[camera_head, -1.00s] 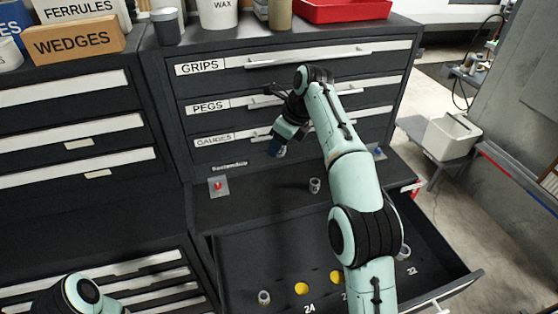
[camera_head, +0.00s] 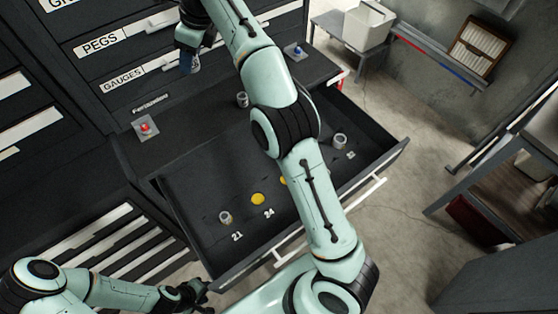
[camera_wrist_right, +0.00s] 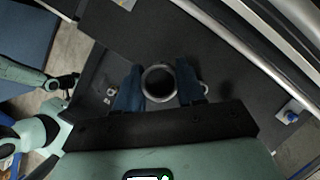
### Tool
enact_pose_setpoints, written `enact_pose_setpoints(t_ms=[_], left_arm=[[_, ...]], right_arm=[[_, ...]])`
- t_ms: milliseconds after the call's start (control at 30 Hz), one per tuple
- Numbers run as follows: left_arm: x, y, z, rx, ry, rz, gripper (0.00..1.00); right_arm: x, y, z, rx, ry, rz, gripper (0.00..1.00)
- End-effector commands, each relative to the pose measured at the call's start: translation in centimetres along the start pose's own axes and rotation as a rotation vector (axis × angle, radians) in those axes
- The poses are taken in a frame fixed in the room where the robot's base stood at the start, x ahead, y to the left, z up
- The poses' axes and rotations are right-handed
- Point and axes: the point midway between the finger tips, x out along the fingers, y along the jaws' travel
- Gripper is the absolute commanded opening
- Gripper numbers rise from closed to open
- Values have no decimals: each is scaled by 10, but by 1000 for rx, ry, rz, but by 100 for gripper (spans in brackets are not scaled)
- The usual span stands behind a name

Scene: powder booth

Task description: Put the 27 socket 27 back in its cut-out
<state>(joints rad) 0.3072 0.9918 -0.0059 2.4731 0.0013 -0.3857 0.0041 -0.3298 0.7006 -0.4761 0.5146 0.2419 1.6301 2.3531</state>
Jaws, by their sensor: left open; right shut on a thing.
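My right gripper (camera_head: 188,66) is in front of the GAUGES drawer, above the ledge. In the right wrist view its blue fingers (camera_wrist_right: 160,88) are shut on a grey ring-shaped socket (camera_wrist_right: 158,82), seen end-on; its size mark is not readable. In the open drawer (camera_head: 190,205), a yellow cut-out (camera_head: 258,199) marked 24 is empty. A second yellow cut-out (camera_head: 284,181) is mostly hidden behind my right arm, with its label. My left gripper (camera_head: 190,296) is open and empty near the drawer's front left corner.
One socket (camera_head: 225,218) stands at mark 21, another (camera_head: 341,141) towards the drawer's right end. A loose socket (camera_head: 242,99) stands on the ledge behind the drawer. A red button (camera_head: 146,128) and a blue one (camera_head: 297,50) are on the ledge.

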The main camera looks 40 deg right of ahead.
Motion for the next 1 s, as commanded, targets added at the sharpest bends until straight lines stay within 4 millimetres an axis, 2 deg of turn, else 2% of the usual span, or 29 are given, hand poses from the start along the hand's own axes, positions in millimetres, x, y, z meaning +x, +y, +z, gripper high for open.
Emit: enact_pose_setpoints(t_ms=[233, 367, 467, 667, 800, 1000], left_arm=[[3, -2, 3, -1, -4, -1, 43], [12, -9, 14, -6, -17, -6, 43], [26, -19, 27, -12, -33, -11, 43], [59, -39, 50, -22, -62, -22, 43], [81, -50, 61, -27, -76, -26, 43], [107, -62, 70, -32, -88, -31, 43]], right_arm=[[3, -2, -7, -2, 1, 3, 3], [16, -8, -33, -10, 3, 10, 3], [36, -14, -69, -31, 4, 24, 3], [80, -15, -158, -107, 3, 54, 3], [109, -1, -219, -180, 2, 80, 3], [143, 35, -291, -298, 0, 125, 3]])
